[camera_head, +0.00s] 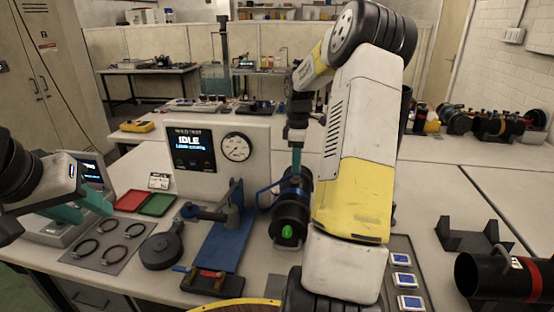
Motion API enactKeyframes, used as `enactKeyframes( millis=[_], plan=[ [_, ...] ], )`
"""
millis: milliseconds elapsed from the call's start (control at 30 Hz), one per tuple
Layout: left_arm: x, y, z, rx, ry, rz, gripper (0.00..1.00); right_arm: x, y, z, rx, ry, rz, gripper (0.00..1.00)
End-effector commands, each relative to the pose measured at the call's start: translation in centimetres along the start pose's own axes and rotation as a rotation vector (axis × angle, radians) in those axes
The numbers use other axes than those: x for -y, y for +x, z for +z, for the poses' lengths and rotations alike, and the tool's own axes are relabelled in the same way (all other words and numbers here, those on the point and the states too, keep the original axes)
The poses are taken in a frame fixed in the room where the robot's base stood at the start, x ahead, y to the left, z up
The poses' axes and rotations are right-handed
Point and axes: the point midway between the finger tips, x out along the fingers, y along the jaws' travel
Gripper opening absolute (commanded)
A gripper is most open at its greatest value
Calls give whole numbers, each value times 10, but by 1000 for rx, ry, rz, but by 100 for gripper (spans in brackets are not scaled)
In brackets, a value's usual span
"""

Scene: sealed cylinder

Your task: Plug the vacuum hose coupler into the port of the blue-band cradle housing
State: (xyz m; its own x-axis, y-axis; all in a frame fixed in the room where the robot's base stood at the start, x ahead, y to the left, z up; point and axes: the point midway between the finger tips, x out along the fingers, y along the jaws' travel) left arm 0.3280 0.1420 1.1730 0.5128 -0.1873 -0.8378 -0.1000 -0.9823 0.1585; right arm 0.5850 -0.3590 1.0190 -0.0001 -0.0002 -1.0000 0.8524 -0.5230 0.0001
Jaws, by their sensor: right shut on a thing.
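The blue-band cradle housing (290,222) is a dark cylinder lying on the bench at the middle, with a green spot on its near end. My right arm covers its right side; its port cannot be made out. My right gripper (297,168) points down at the housing's top, shut on what seems to be the vacuum hose coupler, mostly hidden between the fingers. A blue hose (264,190) curves just left of the fingers. Whether the coupler is seated or above the port cannot be told. My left gripper (82,208) has teal fingers apart, empty, at the left above the bench.
The tester panel (220,150) reads IDLE behind the housing. A blue stand (222,240), black round item (161,250), rings (110,230) and red and green trays (145,202) lie left. A red-band cylinder (500,278) and empty black cradle (470,238) are right.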

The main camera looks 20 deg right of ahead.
Motion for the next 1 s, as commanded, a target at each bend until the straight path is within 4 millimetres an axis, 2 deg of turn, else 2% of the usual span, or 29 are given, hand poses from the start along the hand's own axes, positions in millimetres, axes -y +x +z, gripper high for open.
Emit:
enactKeyframes(
  millis=[33, 67, 167, 200, 467, 567, 900, 1000],
  plan=[
    [0, 0, 0, 0, 0, 0, 36, 0, 1, 0, 0, 0, 0, 0],
    [0, 0, 0, 0, 0, 0, 36, 0, 1, 0, 0, 0, 0, 30],
    [0, 0, 0, 0, 0, 0, 36, 0, 1, 0, 0, 0, 0, 50],
    [0, 0, 0, 0, 0, 0, 36, 0, 1, 0, 0, 0, 0, 52],
    [0, 0, 0, 0, 0, 0, 36, 0, 0, 0, 0, 0, 0, 52],
    [0, 0, 0, 0, 0, 0, 36, -1, -6, 0, 0, 0, 2, 52],
    [0, 0, 0, 0, 0, 0, 36, -1, -60, 0, 0, 0, 3, 52],
    [0, 0, 0, 0, 0, 0, 36, -1, -71, 0, 1, 0, 2, 52]
  ],
)
